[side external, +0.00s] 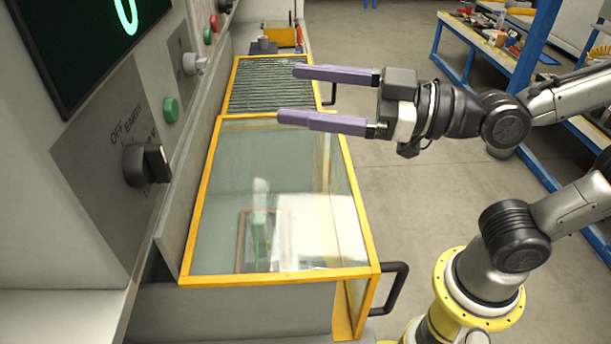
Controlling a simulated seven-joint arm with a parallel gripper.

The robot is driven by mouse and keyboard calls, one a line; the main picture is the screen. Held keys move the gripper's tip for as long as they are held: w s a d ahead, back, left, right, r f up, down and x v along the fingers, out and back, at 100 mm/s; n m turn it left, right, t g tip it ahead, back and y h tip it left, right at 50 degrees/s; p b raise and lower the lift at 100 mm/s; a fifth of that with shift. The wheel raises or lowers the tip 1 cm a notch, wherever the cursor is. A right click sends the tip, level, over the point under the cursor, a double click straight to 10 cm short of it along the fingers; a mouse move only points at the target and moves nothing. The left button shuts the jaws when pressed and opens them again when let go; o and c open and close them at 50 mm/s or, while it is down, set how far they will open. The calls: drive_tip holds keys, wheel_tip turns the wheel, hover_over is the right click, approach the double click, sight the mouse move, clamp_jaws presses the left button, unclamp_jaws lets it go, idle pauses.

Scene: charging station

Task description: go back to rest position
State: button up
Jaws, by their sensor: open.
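My gripper (286,94) shows in the side external view with its two long purple fingers spread apart and nothing between them. The fingers point left, toward the station's panel. In the picture they lie over the far part of the yellow-framed glass cover (276,277) and the slatted section behind it. The fingers look raised above the cover, though the exact height is hard to judge. The cover looks closed, and a black handle (397,288) sticks out at its near right corner.
The panel at left carries a black rotary knob (148,164), a green button (170,110), a grey switch (194,64) and a dark display (80,40). A blue-framed workbench (540,47) with clutter stands at the back right. The floor (400,200) between is clear.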

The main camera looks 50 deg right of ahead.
drive_tip(key=s+d+f+m+g+h, duration=0.2)
drive_tip(key=d+f+m+g+h, duration=0.15)
drive_tip(key=d, duration=0.45)
drive_tip(key=s+d+f+m+g+h, duration=0.2)
drive_tip(key=d+f+m+h, duration=0.25)
drive_tip(key=d, duration=0.35)
drive_tip(key=s+d+f+g+h, duration=0.1)
drive_tip(key=s+f+g, duration=0.3)
drive_tip(key=s+f, duration=0.2)
drive_tip(key=shift+s+m+g, duration=0.35)
drive_tip(key=shift+s+m, duration=0.05)
drive_tip(key=shift+s, duration=0.3)
